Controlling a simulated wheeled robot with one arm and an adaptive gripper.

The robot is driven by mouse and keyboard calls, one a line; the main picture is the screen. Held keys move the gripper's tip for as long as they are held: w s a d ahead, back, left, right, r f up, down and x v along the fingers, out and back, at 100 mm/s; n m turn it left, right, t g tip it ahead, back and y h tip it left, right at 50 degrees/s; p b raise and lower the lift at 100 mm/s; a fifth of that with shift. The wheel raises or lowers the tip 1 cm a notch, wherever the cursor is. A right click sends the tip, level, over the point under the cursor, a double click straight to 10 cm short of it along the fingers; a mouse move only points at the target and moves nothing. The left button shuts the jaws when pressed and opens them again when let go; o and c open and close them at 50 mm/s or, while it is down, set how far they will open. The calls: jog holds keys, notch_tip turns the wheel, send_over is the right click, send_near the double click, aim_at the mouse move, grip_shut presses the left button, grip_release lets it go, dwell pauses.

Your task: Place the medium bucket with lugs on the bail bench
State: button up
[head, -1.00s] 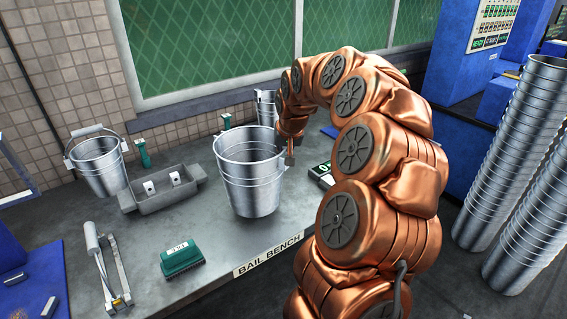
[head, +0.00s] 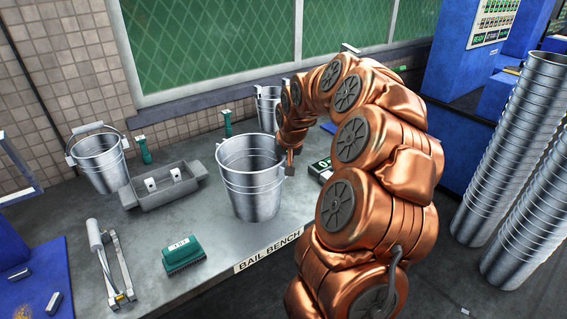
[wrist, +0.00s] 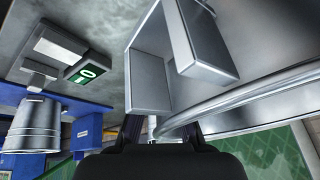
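The silver bucket with lugs (head: 248,190) is upright over the middle of the bail bench (head: 215,235), with no bail showing on it. I cannot tell whether its base touches the bench top. My gripper (head: 289,166) is at its right rim, shut on that edge.
Left of the bucket are a grey tray (head: 151,199), a green brush (head: 183,254), a clamp tool (head: 110,262) and a bucket with a bail (head: 98,163). Behind it stands another bucket (head: 267,100). Tall bucket stacks (head: 508,150) stand beyond.

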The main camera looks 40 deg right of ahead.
jog(key=o, duration=0.3)
jog(key=shift+r, duration=0.1)
jog(key=shift+r+p, duration=0.15)
jog(key=shift+p, duration=0.15)
jog(key=b+v, duration=0.3)
jog(key=v, duration=0.8)
jog(key=shift+s+r, duration=0.15)
jog(key=shift+r, duration=0.2)
jog(key=s+a+f+n+g+y, duration=0.15)
jog(key=s+a, duration=0.25)
jog(key=a, duration=0.5)
jog(key=s+a+f+n+g, duration=0.1)
jog(key=s+a+f+n, duration=0.15)
jog(key=a, duration=0.75)
jog(key=s+a+f+n+g, duration=0.1)
jog(key=s+a+f, duration=0.1)
jog(key=s, duration=0.5)
jog(key=s+a+f+n+g, duration=0.1)
jog(key=s+a+f, duration=0.2)
jog(key=s+a, duration=0.2)
jog(key=s+a+f+n+g, duration=0.1)
jog(key=s+a+f, duration=0.2)
jog(key=s, duration=0.7)
jog(key=shift+s+a+f+g, duration=0.15)
jog(key=shift+a+f+g, duration=0.15)
jog(key=shift+a, duration=0.3)
